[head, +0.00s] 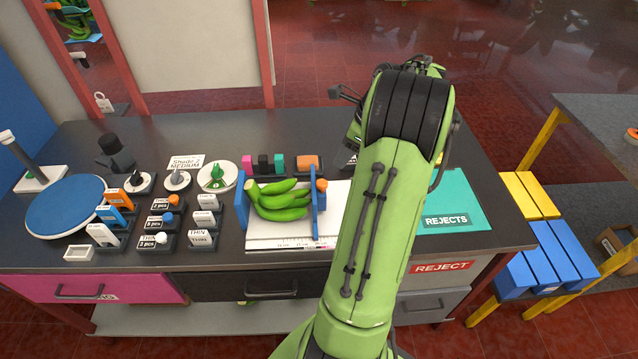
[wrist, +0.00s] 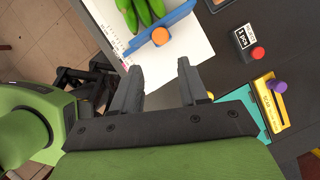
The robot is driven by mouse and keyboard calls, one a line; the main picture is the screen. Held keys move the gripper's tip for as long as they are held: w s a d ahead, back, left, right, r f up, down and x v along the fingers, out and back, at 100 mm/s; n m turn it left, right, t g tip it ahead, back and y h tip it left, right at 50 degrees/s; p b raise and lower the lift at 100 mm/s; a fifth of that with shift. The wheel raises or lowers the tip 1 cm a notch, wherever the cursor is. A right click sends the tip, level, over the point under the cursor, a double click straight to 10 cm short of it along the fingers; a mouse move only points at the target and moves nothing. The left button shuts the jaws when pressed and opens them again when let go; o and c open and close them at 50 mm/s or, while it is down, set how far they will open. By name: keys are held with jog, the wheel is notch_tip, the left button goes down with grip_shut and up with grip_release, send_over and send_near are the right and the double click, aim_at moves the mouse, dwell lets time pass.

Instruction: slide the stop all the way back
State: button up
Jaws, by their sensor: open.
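The stop is a blue upright plate (head: 315,207) with an orange knob (head: 321,185) on its right side, standing on a white measuring board (head: 290,236) with a ruler strip along its front. Green bananas (head: 280,200) lie between it and a blue end plate (head: 242,203) on the left. In the wrist view the stop (wrist: 178,17) and its orange knob (wrist: 160,36) show just beyond my gripper (wrist: 157,68). Its two dark fingers are apart, with nothing between them, and the knob is ahead of the gap, not between them. In the head view my arm hides part of the board.
Several labelled blocks with knobs (head: 160,220) and a blue round turntable (head: 66,206) fill the left of the table. A teal rejects mat (head: 455,195) lies right of my arm. In the wrist view a yellow block with a purple knob (wrist: 272,100) stands at the right.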

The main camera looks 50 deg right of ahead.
aim_at(324, 183)
jog(key=b+x, duration=0.3)
jog(key=x, duration=0.9)
jog(key=shift+f, duration=0.25)
jog(key=shift+s+r, duration=0.1)
grip_shut()
